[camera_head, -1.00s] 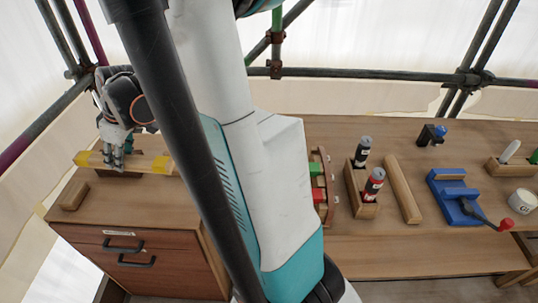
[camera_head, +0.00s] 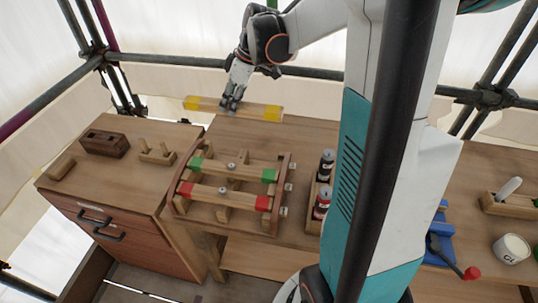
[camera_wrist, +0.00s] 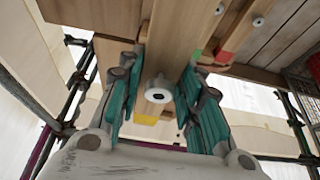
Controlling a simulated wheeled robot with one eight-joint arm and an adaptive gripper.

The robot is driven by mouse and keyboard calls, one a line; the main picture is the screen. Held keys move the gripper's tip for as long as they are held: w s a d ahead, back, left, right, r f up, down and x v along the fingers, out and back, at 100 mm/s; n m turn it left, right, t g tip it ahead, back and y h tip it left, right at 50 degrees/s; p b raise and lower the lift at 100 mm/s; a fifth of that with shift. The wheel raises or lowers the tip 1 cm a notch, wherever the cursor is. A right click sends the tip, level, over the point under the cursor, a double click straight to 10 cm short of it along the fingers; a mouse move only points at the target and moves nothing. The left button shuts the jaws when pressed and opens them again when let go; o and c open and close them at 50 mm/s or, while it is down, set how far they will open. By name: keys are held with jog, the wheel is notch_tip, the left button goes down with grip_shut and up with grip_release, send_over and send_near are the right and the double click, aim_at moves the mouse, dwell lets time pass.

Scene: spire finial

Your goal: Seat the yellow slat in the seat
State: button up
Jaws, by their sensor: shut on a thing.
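The yellow slat (camera_head: 258,110), a wooden bar with yellow ends, is held level in the air above the back of the bench. My gripper (camera_head: 231,103) is shut on it near its middle. In the wrist view my gripper (camera_wrist: 162,105) has its teal fingers on both sides of the slat (camera_wrist: 180,35), with a pale round knob between them. A wooden frame (camera_head: 181,199) stands in front of the slat and apart from it. It carries a green-ended slat (camera_head: 240,170) and a red-ended slat (camera_head: 232,197). I cannot make out the yellow slat's seat clearly.
On the left cabinet (camera_head: 120,230) are a slotted block (camera_head: 105,143), a pegged rack (camera_head: 157,153) and a small block (camera_head: 62,167). A holder with two bottles (camera_head: 325,180) stands right of the frame. Scaffold poles (camera_head: 320,72) run behind the bench.

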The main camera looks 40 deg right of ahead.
jog(key=f+b, duration=0.1)
jog(key=f, duration=0.4)
jog(key=f+b, duration=0.2)
jog(key=f, duration=0.2)
jog(key=f+b, duration=0.1)
jog(key=f, duration=0.4)
jog(key=shift+s+d+f, duration=0.2)
jog(key=shift+d+f, duration=0.1)
jog(key=shift+d, duration=0.1)
jog(key=shift+f+b, duration=1.05)
jog(key=shift+f, duration=1.55)
jog(key=shift+f, duration=0.2)
jog(key=o, duration=1.2)
jog(key=shift+r, duration=0.15)
jog(key=p+v, duration=0.3)
jog(key=v, duration=0.9)
jog(key=shift+a+p, duration=0.1)
jog(key=shift+p, duration=0.2)
